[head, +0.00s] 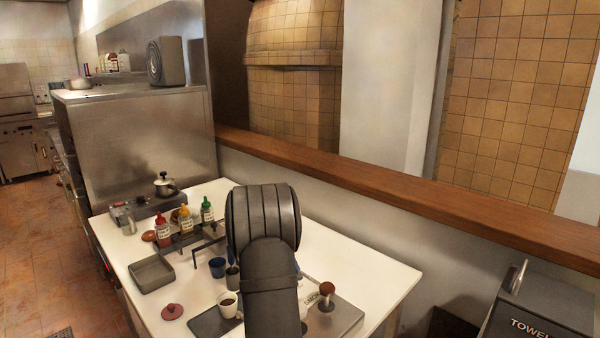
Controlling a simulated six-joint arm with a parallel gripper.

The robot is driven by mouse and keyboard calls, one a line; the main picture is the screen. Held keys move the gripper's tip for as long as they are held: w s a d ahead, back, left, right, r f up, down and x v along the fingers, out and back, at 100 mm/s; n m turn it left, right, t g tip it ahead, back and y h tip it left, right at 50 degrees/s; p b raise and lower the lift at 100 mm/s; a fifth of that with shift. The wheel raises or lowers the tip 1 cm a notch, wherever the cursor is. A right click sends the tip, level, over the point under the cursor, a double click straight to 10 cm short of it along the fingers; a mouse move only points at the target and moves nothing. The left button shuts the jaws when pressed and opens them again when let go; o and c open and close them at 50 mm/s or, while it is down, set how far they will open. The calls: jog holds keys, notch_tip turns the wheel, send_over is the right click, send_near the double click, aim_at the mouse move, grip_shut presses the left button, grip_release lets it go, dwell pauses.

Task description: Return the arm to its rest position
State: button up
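My arm's thick dark links rise in the foreground at the lower middle of the head view, over the white table (390,285). My gripper is not visible. The links cover part of the table and whatever is behind them.
Sauce bottles, including a green one (207,209), stand at the table's left. A grey tray (152,275), blue cup (217,267), white cup (228,304), small pot (165,184) and wooden-topped tool (326,296) surround my arm. A wooden ledge (400,205) runs behind.

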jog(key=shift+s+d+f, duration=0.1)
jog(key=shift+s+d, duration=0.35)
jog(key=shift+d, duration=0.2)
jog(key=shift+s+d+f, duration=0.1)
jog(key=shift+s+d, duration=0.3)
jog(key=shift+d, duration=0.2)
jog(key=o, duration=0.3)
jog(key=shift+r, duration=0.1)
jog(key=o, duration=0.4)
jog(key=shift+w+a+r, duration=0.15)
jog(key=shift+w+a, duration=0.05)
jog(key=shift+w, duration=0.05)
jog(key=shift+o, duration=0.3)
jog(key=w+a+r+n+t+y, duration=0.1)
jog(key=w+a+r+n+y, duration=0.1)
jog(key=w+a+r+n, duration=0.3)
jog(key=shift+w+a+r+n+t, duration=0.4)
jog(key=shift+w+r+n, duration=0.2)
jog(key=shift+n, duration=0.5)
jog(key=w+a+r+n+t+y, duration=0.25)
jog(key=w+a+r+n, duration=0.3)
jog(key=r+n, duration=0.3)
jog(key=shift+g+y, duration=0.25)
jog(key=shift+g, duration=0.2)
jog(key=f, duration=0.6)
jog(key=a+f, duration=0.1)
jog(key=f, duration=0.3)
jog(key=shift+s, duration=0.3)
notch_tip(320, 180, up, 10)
